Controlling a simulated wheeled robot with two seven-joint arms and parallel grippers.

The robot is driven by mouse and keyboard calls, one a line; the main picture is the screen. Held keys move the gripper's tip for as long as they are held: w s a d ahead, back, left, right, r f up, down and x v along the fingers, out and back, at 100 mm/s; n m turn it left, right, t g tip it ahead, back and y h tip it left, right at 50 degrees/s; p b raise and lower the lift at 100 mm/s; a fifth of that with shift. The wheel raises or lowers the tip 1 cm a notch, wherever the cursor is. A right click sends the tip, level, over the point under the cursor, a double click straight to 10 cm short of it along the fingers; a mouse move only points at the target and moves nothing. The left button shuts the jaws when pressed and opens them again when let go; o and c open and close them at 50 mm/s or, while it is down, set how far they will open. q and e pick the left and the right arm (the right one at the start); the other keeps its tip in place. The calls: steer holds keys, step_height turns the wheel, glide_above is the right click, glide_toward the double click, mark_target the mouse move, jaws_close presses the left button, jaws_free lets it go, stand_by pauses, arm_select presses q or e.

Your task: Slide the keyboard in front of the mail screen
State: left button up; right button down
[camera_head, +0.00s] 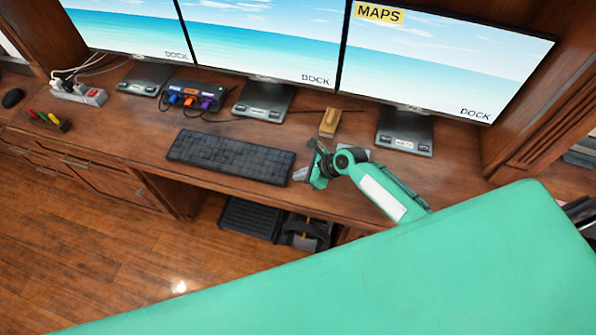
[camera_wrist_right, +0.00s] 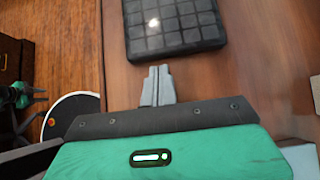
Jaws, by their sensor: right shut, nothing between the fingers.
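The black keyboard (camera_head: 231,157) lies flat on the wooden desk, in front of the middle screen (camera_head: 265,40). Its near end shows at the top of the right wrist view (camera_wrist_right: 172,22). The right screen (camera_head: 440,60) carries a MAPS label. The tops of the left screen (camera_head: 130,25) and the middle one are cut off, so no mail label shows. My right gripper (camera_head: 300,174) is shut and empty, just off the keyboard's right end. Its closed fingertips (camera_wrist_right: 157,70) point at that end with a small gap. A part of what looks like my left gripper (camera_wrist_right: 38,95) shows at the wrist view's left edge, too small to judge.
Behind the keyboard stand a dark hub with coloured plugs (camera_head: 192,97) and a wooden block (camera_head: 329,122). A power strip (camera_head: 78,93), a mouse (camera_head: 13,97) and a pen holder (camera_head: 48,121) are at left. The desk's front edge runs close to the keyboard.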

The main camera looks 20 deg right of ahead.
steer(key=shift+w+a, duration=0.3)
steer(key=shift+a, duration=0.1)
